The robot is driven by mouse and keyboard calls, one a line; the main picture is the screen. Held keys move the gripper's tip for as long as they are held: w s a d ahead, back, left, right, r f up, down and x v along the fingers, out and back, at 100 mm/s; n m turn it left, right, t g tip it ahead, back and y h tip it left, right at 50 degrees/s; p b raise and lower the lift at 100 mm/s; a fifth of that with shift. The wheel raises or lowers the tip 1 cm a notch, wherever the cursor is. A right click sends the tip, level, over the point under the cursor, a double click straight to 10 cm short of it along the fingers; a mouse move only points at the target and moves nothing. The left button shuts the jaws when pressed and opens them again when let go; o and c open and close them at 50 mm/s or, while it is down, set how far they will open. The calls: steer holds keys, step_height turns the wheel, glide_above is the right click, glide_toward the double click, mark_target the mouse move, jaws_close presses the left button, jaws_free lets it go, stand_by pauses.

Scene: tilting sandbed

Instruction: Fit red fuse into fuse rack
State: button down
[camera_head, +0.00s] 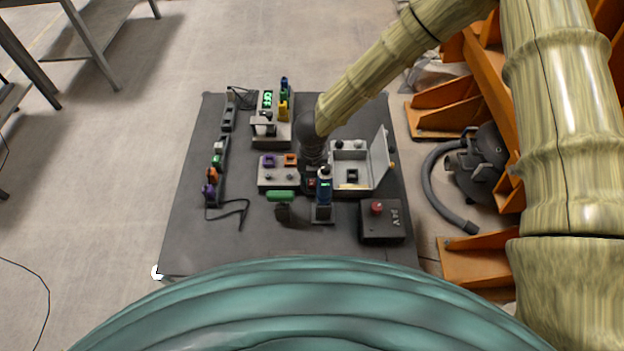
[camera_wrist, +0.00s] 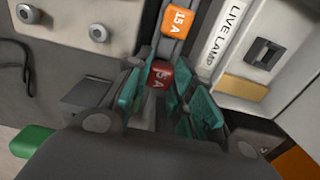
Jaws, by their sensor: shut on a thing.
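The red fuse (camera_wrist: 160,74), with an amp marking, is between the teal fingers of my gripper (camera_wrist: 156,88) in the wrist view. The fingers are shut on it from both sides. Just beyond it, an orange 15 A fuse (camera_wrist: 178,21) sits in a narrow grey strip that looks like the fuse rack (camera_wrist: 167,47). The red fuse is in line with this strip; its lower end is hidden, so I cannot tell whether it is seated. In the head view my gripper (camera_head: 312,182) is low among the devices, and the arm hides most of the rack.
The open lamp box (camera_head: 340,155) is close on the right. A blue-topped device (camera_head: 324,187), a green cylinder (camera_head: 280,196) and a red-button box (camera_head: 381,224) are nearer. The table's (camera_head: 205,250) near left is clear.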

steer(key=shift+f+b, duration=0.3)
steer(key=shift+f, duration=0.3)
steer(key=c, duration=1.1)
jaws_free()
steer(key=shift+c, duration=0.2)
steer(key=shift+o, duration=1.1)
steer(key=shift+o, duration=1.1)
steer(key=shift+r+p, duration=3)
steer(key=shift+r, duration=1.05)
